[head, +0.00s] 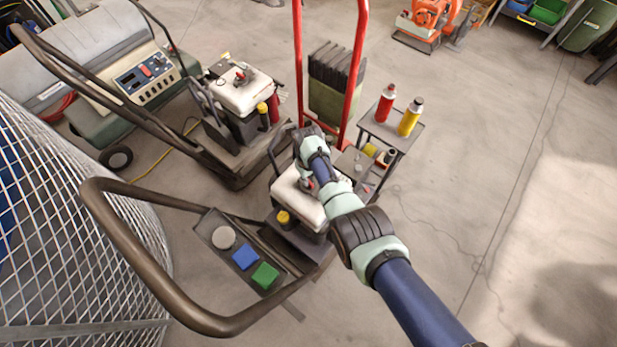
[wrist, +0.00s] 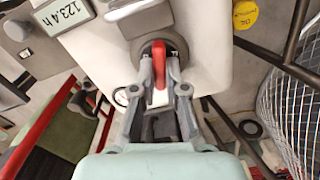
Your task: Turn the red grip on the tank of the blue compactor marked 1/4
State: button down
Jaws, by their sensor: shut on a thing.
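The red grip (wrist: 158,66) stands up from a dark round collar on a white tank (wrist: 105,50) in the wrist view. My gripper (wrist: 159,90) is shut on the red grip, one finger on each side. In the head view my gripper (head: 308,184) reaches down onto the white tank (head: 290,192) of the nearer machine, and my arm hides much of its right side. No blue body or 1/4 mark can be read on this machine. An hour display (wrist: 70,13) reading 123.4 h and a yellow cap (wrist: 245,14) show in the wrist view.
A dark handlebar (head: 130,285) and a panel with grey, blue and green buttons (head: 243,258) stand in front. A similar machine with a white tank (head: 240,92) is behind left. A red hand truck (head: 299,60) and small table (head: 375,125) stand close behind. A wire cage (head: 70,230) is left. Floor at right is clear.

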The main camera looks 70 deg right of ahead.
jog(key=shift+n, duration=1.6)
jog(key=c, duration=1.2)
grip_release()
jog(key=shift+r, duration=0.1)
notch_tip(320, 180, up, 12)
